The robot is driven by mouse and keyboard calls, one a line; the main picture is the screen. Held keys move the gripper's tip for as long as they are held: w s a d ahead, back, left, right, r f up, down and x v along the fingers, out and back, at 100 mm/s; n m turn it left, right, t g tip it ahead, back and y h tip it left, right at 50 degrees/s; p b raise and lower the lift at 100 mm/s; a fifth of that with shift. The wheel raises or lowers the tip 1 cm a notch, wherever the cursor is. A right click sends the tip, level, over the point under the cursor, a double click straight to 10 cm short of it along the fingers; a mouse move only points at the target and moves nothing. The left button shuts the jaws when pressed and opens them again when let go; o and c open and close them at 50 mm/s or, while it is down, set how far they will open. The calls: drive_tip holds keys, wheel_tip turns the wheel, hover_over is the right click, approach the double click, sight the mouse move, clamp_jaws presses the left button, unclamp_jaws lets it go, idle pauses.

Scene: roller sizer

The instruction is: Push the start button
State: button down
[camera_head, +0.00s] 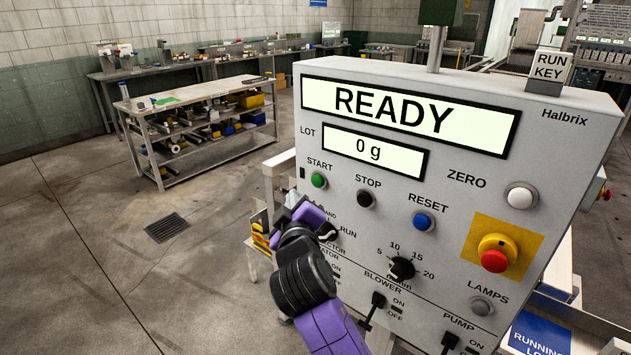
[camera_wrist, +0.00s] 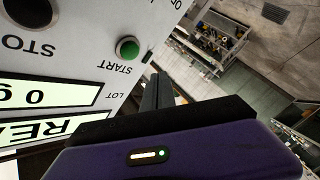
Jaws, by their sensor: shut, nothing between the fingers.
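The green start button (camera_head: 319,180) sits under the word START on the upper left of the grey control panel (camera_head: 460,170). It also shows in the wrist view (camera_wrist: 128,48), where the panel is upside down. My purple and black arm rises from the bottom in the head view, with its end below the start button; the fingertips are hard to make out there. In the wrist view my gripper (camera_wrist: 158,88) is shut and empty. Its fingertips appear below and right of the green button, beside the panel's edge. I see no contact with the button.
The black stop button (camera_head: 366,199), blue reset button (camera_head: 424,221) and red emergency stop (camera_head: 494,261) share the panel. The displays read READY and 0 g. A selector switch lies partly behind my arm. A workbench (camera_head: 200,95) stands behind left; floor between is open.

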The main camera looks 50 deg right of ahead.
sight(311, 181)
drive_tip(key=shift+w+d+p, duration=0.1)
drive_tip(key=shift+d+p, duration=0.35)
drive_tip(key=shift+d, duration=1.85)
drive_tip(key=shift+d, duration=0.1)
drive_tip(key=shift+d, duration=0.35)
drive_tip(key=shift+d+p, duration=0.4)
drive_tip(key=shift+d, duration=0.15)
idle(1.1)
drive_tip(key=shift+a, duration=0.95)
drive_tip(key=a+b, duration=0.1)
drive_tip(key=a, duration=0.4)
